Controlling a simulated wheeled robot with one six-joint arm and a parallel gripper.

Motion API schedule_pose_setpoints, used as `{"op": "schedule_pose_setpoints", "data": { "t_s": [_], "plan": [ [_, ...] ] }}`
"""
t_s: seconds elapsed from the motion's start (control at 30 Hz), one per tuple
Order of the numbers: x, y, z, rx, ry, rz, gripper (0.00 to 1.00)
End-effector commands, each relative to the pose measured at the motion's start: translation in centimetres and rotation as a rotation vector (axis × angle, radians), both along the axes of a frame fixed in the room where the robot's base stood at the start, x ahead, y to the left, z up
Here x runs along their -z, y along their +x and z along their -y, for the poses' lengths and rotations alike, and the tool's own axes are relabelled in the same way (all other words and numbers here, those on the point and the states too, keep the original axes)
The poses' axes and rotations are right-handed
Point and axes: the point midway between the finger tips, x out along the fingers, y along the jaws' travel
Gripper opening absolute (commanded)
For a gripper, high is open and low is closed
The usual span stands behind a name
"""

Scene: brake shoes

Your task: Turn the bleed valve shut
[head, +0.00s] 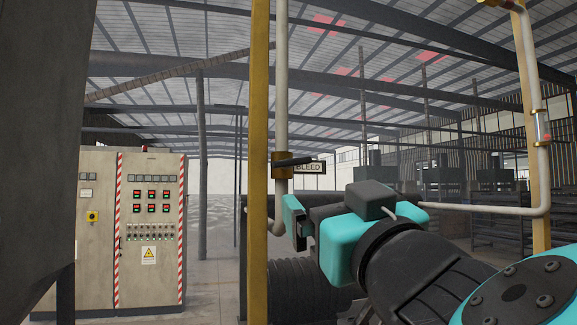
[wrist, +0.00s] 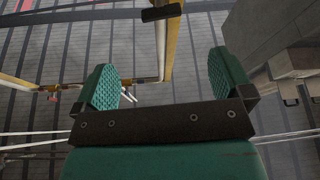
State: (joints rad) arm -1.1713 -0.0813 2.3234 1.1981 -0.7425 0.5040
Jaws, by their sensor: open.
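The bleed valve (head: 282,166) is a brass body on a pale vertical pipe. Its black lever handle (head: 296,161) points right, nearly level, in front of the BLEED sign (head: 309,168). In the wrist view a dark bar that looks like the handle (wrist: 162,12) lies at the top edge, beyond the fingertips and between them sideways. My gripper (head: 296,220) has teal pads and is just below the valve, apart from the handle. In the wrist view my gripper (wrist: 165,72) is wide open and empty. The far pad is partly hidden in the head view.
A yellow post (head: 258,120) stands just left of the valve pipe (head: 281,80). Another yellow post (head: 531,120) with a thin pipe stands at right. A grey control cabinet (head: 108,235) stands at left behind. The space around the handle's free end looks clear.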

Motion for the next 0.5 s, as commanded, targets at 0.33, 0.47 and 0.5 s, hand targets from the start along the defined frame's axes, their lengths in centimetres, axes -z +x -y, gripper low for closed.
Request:
{"op": "schedule_pose_setpoints", "data": {
  "t_s": [0.33,0.47,0.5],
  "plan": [
    [-3.3,4.7,-1.7,0.005,-0.004,0.018,0.98],
    [-4.4,7.2,-2.6,0.004,-0.003,0.017,0.98],
    [-4.6,8.0,-2.8,0.004,-0.003,0.016,0.98]
  ]
}}
